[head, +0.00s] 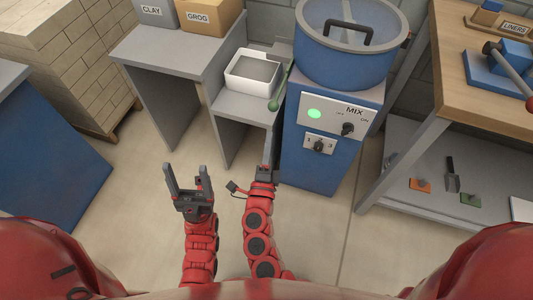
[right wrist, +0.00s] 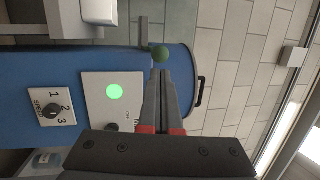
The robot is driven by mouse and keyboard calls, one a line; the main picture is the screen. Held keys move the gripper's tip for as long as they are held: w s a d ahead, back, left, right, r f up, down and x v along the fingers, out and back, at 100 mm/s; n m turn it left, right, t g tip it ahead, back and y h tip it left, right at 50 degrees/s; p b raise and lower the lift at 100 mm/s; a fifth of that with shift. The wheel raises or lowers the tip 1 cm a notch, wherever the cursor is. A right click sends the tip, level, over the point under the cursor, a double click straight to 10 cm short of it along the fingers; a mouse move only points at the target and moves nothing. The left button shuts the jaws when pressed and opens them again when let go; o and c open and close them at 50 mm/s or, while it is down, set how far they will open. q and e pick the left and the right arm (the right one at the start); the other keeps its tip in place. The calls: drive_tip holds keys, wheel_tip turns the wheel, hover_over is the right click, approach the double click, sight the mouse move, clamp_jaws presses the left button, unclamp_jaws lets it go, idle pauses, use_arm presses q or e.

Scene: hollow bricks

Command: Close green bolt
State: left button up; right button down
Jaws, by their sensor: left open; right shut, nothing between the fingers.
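The green bolt (head: 285,80) is a thin green bar with a round knob at its lower end, beside the left edge of the blue mixer (head: 340,45). In the right wrist view its green knob (right wrist: 161,54) shows just beyond my fingertips. My right gripper (head: 269,140) is shut and empty, pointing towards the knob; in the head view a gap shows between them. It also shows in the right wrist view (right wrist: 161,72); whether it touches the knob there I cannot tell. My left gripper (head: 188,170) is open and empty above the floor, left of the right one.
The mixer's panel (head: 338,117) has a lit green light, a MIX knob and a numbered dial. A white tray (head: 253,73) sits on the grey stand left of the mixer. A wooden-topped bench (head: 470,95) stands right. Floor between is clear.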

sight(273, 111)
drive_tip(key=x, duration=0.6)
drive_tip(key=shift+w+r, duration=0.1)
drive_tip(key=shift+w, duration=0.1)
drive_tip(key=w+d+b, duration=0.1)
drive_tip(key=w+d, duration=0.1)
drive_tip(key=w, duration=0.5)
drive_tip(key=shift+d+r, duration=0.3)
drive_tip(key=shift+w, duration=0.1)
